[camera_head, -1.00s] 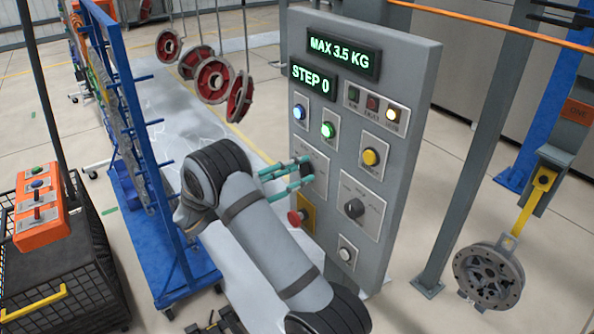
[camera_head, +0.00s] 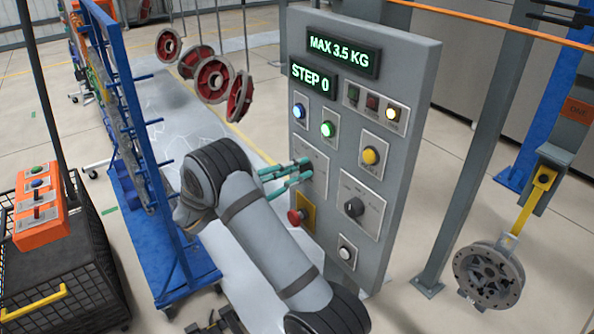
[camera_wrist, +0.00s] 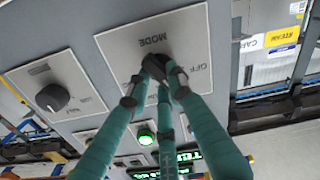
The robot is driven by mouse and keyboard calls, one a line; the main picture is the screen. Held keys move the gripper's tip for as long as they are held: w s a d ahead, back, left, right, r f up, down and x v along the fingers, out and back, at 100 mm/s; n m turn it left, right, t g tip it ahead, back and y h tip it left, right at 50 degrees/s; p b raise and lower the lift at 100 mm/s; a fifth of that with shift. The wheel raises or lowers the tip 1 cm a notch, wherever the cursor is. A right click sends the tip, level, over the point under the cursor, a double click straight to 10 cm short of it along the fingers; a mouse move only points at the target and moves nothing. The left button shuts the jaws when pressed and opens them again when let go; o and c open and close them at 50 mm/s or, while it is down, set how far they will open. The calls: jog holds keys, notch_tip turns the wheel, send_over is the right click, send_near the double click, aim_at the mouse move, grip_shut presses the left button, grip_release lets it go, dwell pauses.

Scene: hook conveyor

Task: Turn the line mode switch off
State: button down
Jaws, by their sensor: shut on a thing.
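The control panel (camera_head: 404,120) carries a plate marked MODE (camera_wrist: 188,43) in the wrist view; the same plate (camera_head: 311,157) shows on the panel's left half in the head view. My gripper (camera_head: 307,168) reaches the panel from the left, its teal fingers at this plate. In the wrist view my gripper (camera_wrist: 160,72) has its dark fingertips closed together around the mode switch knob. The knob is mostly hidden by the fingertips, so its pointer direction cannot be told.
A red emergency button (camera_head: 295,217) sits just below my gripper. A black rotary knob (camera_head: 354,208) is to the right, and a lit green button (camera_head: 327,130) above. A blue rack (camera_head: 185,250) stands left of my arm. Red wheels (camera_head: 212,80) hang behind.

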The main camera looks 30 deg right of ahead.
jog(key=n, duration=0.4)
jog(key=shift+w+n+b, duration=0.15)
jog(key=shift+n+b, duration=0.15)
jog(key=shift+b, duration=0.05)
jog(key=n, duration=0.4)
jog(key=shift+w+n+p, duration=0.15)
jog(key=shift+n+p, duration=0.15)
jog(key=shift+n, duration=0.1)
jog(key=c, duration=1.5)
grip_release()
jog(key=shift+c, duration=0.2)
jog(key=s+a, duration=0.1)
jog(key=a, duration=1.1)
jog(key=shift+s, duration=0.3)
jog(key=shift+d, duration=0.1)
jog(key=d, duration=0.4)
jog(key=w+d, duration=0.1)
jog(key=d, duration=0.6)
jog(key=shift+w+d, duration=0.3)
jog(key=shift+d, duration=0.1)
